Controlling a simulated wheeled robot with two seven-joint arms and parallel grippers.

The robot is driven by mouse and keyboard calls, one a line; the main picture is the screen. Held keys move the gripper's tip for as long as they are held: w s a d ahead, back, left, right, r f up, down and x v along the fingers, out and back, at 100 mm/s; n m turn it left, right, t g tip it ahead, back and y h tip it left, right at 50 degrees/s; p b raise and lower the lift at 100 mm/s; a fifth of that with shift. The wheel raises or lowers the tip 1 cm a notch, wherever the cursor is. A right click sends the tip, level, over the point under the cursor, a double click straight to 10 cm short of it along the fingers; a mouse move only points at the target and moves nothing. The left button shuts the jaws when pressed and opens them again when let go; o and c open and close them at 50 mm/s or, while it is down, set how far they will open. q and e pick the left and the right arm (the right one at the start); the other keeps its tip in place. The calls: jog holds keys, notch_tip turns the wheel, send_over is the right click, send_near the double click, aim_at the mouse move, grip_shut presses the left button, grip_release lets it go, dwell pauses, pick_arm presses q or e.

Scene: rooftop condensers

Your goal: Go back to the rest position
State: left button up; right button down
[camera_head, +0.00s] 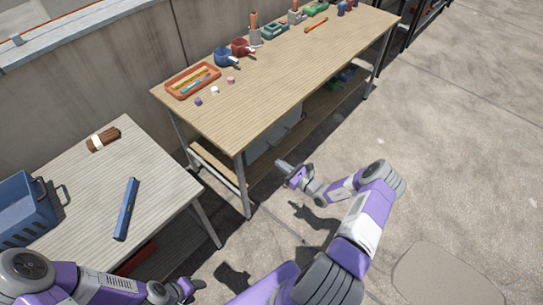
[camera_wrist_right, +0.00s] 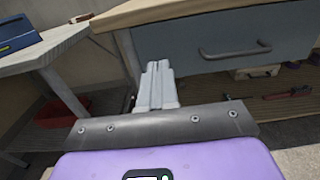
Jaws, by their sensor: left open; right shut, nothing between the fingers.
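My right arm reaches forward over the concrete floor, in front of the long wooden workbench (camera_head: 290,75). My right gripper (camera_head: 281,164) is beside the bench's front edge, apart from everything. In the right wrist view its fingers (camera_wrist_right: 156,70) are shut together with nothing between them. My left arm lies low at the bottom left, near the front of the smaller table (camera_head: 90,205). My left gripper (camera_head: 193,289) is open and looks empty, just right of that table; its tips are small and partly dark in shadow.
The small table holds a blue crate (camera_head: 27,212), a blue long tool (camera_head: 126,209) and a brown bundle (camera_head: 103,139). The bench carries an orange tray (camera_head: 193,80), mugs and tools. A grey drawer (camera_wrist_right: 225,38) sits under the bench. Open concrete floor lies to the right.

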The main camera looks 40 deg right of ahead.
jog(key=shift+v, duration=1.05)
jog(key=s+a+f+n+g+y, duration=0.15)
jog(key=a+n+g, duration=0.25)
jog(key=a, duration=0.4)
jog(key=s+a+f+n+g+y, duration=0.1)
jog(key=s+a+n+g+y, duration=0.25)
jog(key=a, duration=0.45)
jog(key=s+a+f+n+g+y, duration=0.1)
jog(key=s+a+n+g+y, duration=0.1)
jog(key=a+n+g, duration=0.45)
jog(key=s+a+n+g+h, duration=0.3)
jog(key=s+a+n+h, duration=0.4)
jog(key=s+n, duration=0.5)
jog(key=a+n, duration=0.1)
jog(key=n, duration=0.3)
jog(key=shift+s, duration=0.35)
